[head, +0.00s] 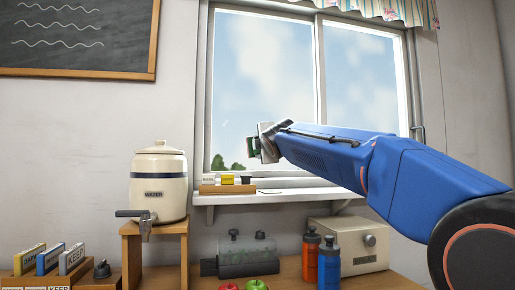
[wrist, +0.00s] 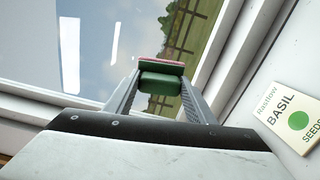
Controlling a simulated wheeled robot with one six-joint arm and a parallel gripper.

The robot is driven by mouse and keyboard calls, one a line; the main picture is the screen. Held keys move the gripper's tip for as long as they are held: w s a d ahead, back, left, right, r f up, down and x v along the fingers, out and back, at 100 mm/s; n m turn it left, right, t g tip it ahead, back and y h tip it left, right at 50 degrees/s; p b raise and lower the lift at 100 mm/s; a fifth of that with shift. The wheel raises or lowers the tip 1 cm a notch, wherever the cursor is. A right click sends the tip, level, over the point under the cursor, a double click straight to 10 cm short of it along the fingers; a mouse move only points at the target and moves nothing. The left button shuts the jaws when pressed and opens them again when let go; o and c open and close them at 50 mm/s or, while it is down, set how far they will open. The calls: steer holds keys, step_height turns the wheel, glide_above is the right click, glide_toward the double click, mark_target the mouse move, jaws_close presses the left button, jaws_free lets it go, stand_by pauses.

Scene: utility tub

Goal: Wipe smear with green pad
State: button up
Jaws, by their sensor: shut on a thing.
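My gripper (head: 258,146) is raised in front of the left window pane, at the end of my blue arm. It is shut on the green pad (wrist: 160,82), which sits between the two grey fingers in the wrist view. A reddish, pale-edged layer shows along the pad's far side. The pad's dark green edge also shows in the head view (head: 252,147). The window glass (wrist: 85,40) lies beyond the pad; I cannot tell whether they touch. Pale streaks (wrist: 68,55) show on the glass, and I cannot tell whether they are the smear or reflections.
A basil seed packet (wrist: 292,115) lies beside the window frame. The sill (head: 300,194) holds a small wooden rack (head: 226,189).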

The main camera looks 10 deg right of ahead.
steer(key=shift+w, duration=2.75)
steer(key=shift+w, duration=0.85)
steer(key=shift+d, duration=2)
steer(key=shift+w+a+f, duration=0.1)
steer(key=shift+w+a, duration=0.1)
steer(key=shift+a, duration=1.8)
steer(key=shift+s, duration=3)
steer(key=shift+s, duration=0.15)
